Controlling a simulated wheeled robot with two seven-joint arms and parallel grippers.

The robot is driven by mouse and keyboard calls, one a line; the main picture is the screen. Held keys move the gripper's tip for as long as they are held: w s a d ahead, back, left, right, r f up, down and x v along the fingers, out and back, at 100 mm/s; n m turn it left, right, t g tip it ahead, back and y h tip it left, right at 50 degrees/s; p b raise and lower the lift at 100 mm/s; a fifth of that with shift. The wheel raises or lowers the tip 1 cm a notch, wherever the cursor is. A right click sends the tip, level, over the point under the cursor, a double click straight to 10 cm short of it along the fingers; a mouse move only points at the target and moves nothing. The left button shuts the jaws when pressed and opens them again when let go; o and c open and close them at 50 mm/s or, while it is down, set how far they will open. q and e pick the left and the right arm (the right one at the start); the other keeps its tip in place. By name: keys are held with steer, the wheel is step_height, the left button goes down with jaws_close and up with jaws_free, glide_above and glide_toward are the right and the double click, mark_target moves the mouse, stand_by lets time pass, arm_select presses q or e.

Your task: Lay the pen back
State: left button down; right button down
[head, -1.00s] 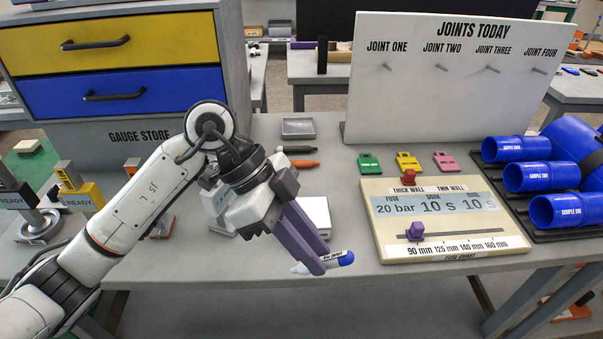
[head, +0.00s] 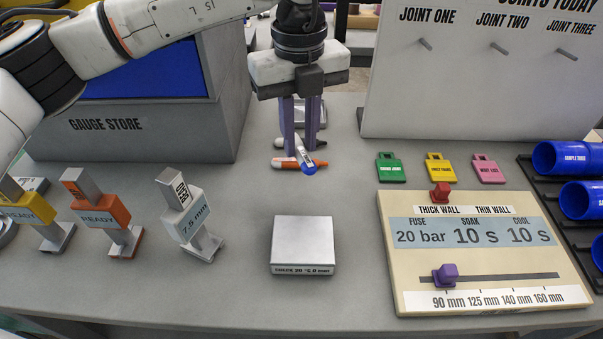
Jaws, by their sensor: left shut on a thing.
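The pen (head: 305,156), white with a blue end, is held in my left gripper (head: 303,143), tilted with its blue end toward the front. My left gripper's purple fingers point down and are shut on it, over the back middle of the bench. An orange pen (head: 286,164) lies on the bench just below and behind the held pen. A dark pen (head: 320,142) lies just behind that, partly hidden by the fingers. I cannot tell whether the held pen touches the bench or the orange pen. My right gripper is not in view.
A grey tray (head: 316,112) is behind the fingers. A silver block (head: 303,242) stands in front. Gauges with READY tags (head: 105,219) are at left; the fuse chart board (head: 487,290) and green, yellow and pink tags (head: 391,168) are at right. The joints board (head: 450,90) stands behind.

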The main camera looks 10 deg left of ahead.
mark_target(300, 147)
arm_select(q)
step_height(300, 147, down, 8)
steer(key=shift+r+p, duration=0.2)
steer(key=shift+p, duration=0.2)
steer(key=shift+f+b, duration=0.4)
steer(key=shift+f, duration=0.15)
steer(key=c, duration=1.6)
jaws_free()
steer(key=shift+r, duration=0.1)
steer(key=shift+r, duration=0.1)
steer(key=shift+r+p, duration=0.35)
steer(key=shift+r, duration=0.25)
step_height(300, 147, up, 11)
steer(key=shift+r+b, duration=0.15)
steer(key=shift+b, duration=0.5)
